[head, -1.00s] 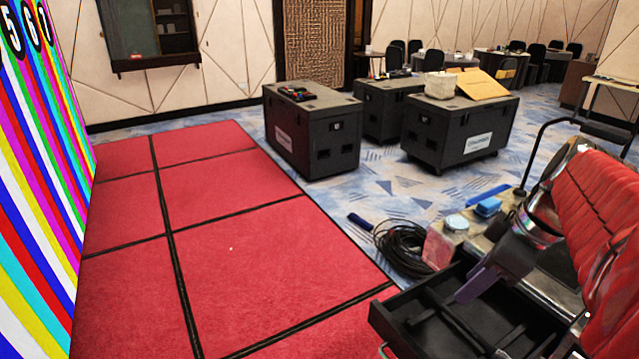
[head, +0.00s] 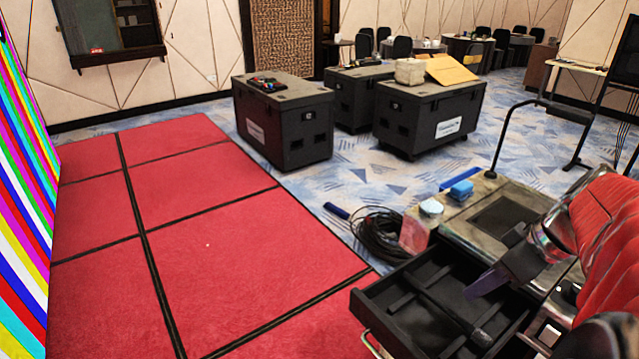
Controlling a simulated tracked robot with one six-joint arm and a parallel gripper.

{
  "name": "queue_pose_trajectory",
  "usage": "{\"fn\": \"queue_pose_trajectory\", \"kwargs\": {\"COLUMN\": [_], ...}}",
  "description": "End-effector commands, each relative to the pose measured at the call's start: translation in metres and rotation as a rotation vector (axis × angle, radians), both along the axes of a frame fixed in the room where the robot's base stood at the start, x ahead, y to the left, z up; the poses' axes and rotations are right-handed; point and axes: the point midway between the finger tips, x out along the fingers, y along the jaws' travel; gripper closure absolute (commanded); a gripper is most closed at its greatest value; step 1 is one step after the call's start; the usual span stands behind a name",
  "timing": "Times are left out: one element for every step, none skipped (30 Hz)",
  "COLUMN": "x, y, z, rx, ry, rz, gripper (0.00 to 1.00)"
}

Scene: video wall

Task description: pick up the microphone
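My gripper (head: 484,284) is at the lower right, with a purplish finger pointing down and left over an open black drawer (head: 385,308). The second finger is not clear, so open or shut cannot be told. Nothing is visibly held. Dark shapes inside the drawer are hard to make out.
The drawer belongs to a worktop cart (head: 530,200) carrying a blue box (head: 461,190) and a round tub (head: 431,207). Black flight cases (head: 285,125) stand on the blue carpet beyond. A striped video wall (head: 20,200) is at left. The red floor (head: 210,230) is clear.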

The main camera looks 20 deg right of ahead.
Motion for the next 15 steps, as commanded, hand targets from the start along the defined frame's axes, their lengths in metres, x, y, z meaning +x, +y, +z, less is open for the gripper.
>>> {"fn": "queue_pose_trajectory", "kwargs": {"x": [0.002, 0.004, 0.007, 0.009, 0.010, 0.012, 0.014, 0.015, 0.018, 0.019, 0.020, 0.022, 0.022, 0.023, 0.024], "y": [0.002, 0.003, 0.004, 0.004, 0.005, 0.006, 0.006, 0.007, 0.008, 0.008, 0.009, 0.009, 0.009, 0.009, 0.010], "z": [-0.008, -0.012, -0.018, -0.022, -0.027, -0.033, -0.037, -0.041, -0.046, -0.050, -0.053, -0.056, -0.058, -0.060, -0.061], "rx": [0.004, 0.004, 0.004, 0.002, 0.003, 0.003, 0.002, 0.003, 0.002, 0.003, 0.003, 0.002, 0.002, 0.002, 0.001], "ry": [0.003, 0.003, 0.002, 0.002, 0.002, 0.003, 0.003, 0.003, 0.003, 0.002, 0.002, 0.002, 0.002, 0.002, 0.001], "rz": [0.002, 0.002, 0.003, 0.003, 0.002, 0.003, 0.002, 0.004, 0.003, 0.004, 0.002, 0.002, 0.002, 0.002, 0.002], "gripper": [0.67, 0.67, 0.67, 0.67, 0.67, 0.67, 0.67, 0.67, 0.67, 0.67, 0.67, 0.67, 0.67, 0.67, 0.67]}}
